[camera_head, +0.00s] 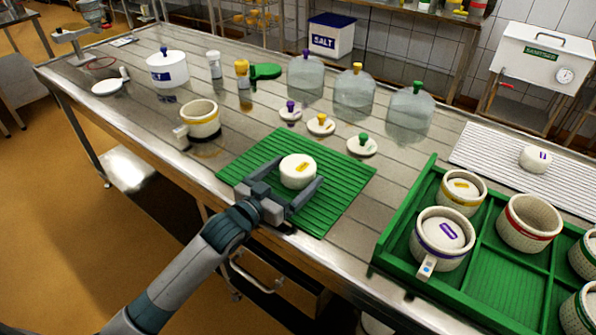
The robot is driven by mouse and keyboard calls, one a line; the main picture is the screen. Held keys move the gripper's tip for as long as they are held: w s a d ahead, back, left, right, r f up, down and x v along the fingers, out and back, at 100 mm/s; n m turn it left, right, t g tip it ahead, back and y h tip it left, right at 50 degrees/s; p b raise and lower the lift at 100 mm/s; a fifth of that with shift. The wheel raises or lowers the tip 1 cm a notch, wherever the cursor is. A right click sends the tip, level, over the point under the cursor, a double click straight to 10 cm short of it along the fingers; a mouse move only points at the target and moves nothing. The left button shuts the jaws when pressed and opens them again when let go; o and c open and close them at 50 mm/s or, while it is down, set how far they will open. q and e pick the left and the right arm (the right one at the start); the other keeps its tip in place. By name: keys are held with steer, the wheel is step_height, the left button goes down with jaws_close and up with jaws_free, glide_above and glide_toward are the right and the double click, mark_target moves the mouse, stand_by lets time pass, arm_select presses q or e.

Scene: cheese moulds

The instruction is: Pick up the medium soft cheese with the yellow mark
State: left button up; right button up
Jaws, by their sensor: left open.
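The soft cheese with the yellow mark (298,171) is a white round on the green ribbed mat (345,185). It lies flat, and its yellow mark faces up. My left gripper (283,190) comes in from the front left, low over the mat. Its jaws are open, with one finger on the left side of the cheese and the other on the right. I cannot tell whether the fingers touch it. My right gripper is not in view.
A green crate (378,262) with several moulds stands at the right. Behind the mat are three small knobbed dishes and glass domes (354,92). Another white cheese (534,158) lies on a ribbed white board (483,150).

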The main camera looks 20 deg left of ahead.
mark_target(293, 169)
arm_select(q)
steer(key=c, duration=1)
steer(key=shift+o, duration=0.2)
steer(key=shift+r, duration=0.2)
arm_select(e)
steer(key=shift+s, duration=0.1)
arm_select(q)
steer(key=shift+r, duration=0.25)
step_height(293, 169, up, 3)
steer(key=shift+r, duration=0.2)
steer(key=s+d+r, duration=0.1)
steer(key=d+r, duration=0.2)
steer(key=d, duration=0.2)
steer(key=s+d+r+b, duration=0.1)
steer(key=d+r, duration=0.2)
steer(key=d, duration=0.3)
steer(key=shift+d+r, duration=0.2)
steer(key=shift+r, duration=0.2)
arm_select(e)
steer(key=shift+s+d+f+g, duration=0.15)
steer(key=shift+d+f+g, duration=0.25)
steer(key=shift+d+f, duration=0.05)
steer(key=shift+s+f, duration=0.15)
